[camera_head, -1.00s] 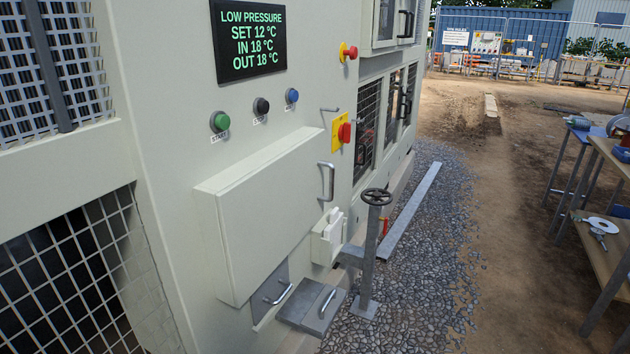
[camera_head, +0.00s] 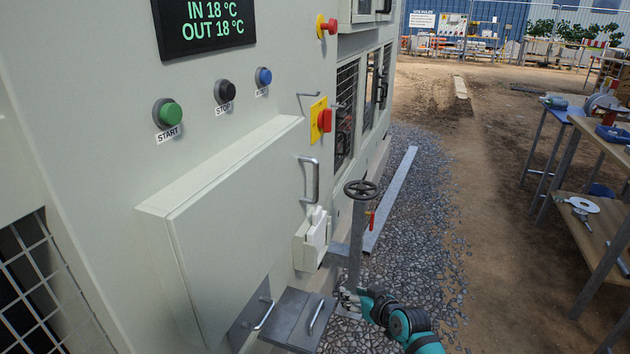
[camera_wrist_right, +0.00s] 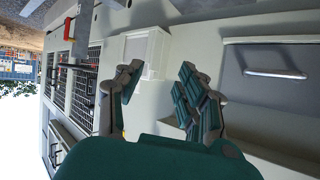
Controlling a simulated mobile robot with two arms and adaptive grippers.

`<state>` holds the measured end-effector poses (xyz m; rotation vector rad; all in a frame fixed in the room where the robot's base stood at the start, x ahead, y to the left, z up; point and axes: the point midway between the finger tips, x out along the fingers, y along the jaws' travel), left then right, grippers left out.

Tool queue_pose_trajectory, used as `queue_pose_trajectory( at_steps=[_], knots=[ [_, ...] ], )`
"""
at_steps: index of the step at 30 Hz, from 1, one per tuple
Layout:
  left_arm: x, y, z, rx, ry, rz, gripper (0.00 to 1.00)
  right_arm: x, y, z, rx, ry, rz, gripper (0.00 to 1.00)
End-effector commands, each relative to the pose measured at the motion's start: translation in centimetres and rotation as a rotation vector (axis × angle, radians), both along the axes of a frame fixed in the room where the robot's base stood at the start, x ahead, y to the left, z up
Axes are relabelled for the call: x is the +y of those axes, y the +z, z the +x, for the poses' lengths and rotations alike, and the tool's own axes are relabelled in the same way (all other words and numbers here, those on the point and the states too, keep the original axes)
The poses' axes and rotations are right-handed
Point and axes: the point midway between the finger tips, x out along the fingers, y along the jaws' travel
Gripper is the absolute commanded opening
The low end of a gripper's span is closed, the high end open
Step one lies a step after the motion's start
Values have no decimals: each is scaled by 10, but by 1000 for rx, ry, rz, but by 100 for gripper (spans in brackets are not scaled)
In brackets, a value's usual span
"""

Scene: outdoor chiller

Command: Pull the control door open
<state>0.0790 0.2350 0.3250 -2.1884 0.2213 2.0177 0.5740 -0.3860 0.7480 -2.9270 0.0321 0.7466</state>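The control door (camera_head: 235,235) is a large pale panel standing out from the cabinet wall below the start and stop buttons. It looks closed. Its upright metal handle (camera_head: 314,180) is at its right edge. My right gripper (camera_head: 347,298) is low and right of the door, below its handle and apart from it. In the right wrist view (camera_wrist_right: 160,78) its two fingers are spread, with nothing between them. I cannot make out the control door in that view. My left gripper is not in view.
A white box (camera_head: 312,240) sits on the wall below the handle and also shows in the right wrist view (camera_wrist_right: 146,48). A handwheel (camera_head: 361,189) stands on a post nearby. A grey flap (camera_head: 297,317) juts out low. Gravel (camera_head: 420,240) and worktables (camera_head: 590,205) lie right.

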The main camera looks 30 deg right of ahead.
Motion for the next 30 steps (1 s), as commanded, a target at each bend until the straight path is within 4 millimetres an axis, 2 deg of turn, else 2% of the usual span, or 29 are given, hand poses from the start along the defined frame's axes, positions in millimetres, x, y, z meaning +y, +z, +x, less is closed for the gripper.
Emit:
queue_pose_trajectory(
  at_steps=[1,3,6,9,12,16,19,30],
  knots=[
    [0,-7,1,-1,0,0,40,-6,51,13,-95,15,-8,38],
    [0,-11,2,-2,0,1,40,-9,113,19,-202,42,-16,38],
    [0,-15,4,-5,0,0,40,-7,189,16,-333,85,-38,38],
    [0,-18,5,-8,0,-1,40,-2,242,6,-427,123,-64,38],
    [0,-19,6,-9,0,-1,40,3,273,-3,-482,148,-84,38],
    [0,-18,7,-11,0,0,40,6,287,-3,-508,160,-92,38],
    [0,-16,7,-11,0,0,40,7,289,9,-510,159,-90,38],
    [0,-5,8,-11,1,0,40,19,289,86,-508,159,-88,38]
  ],
)
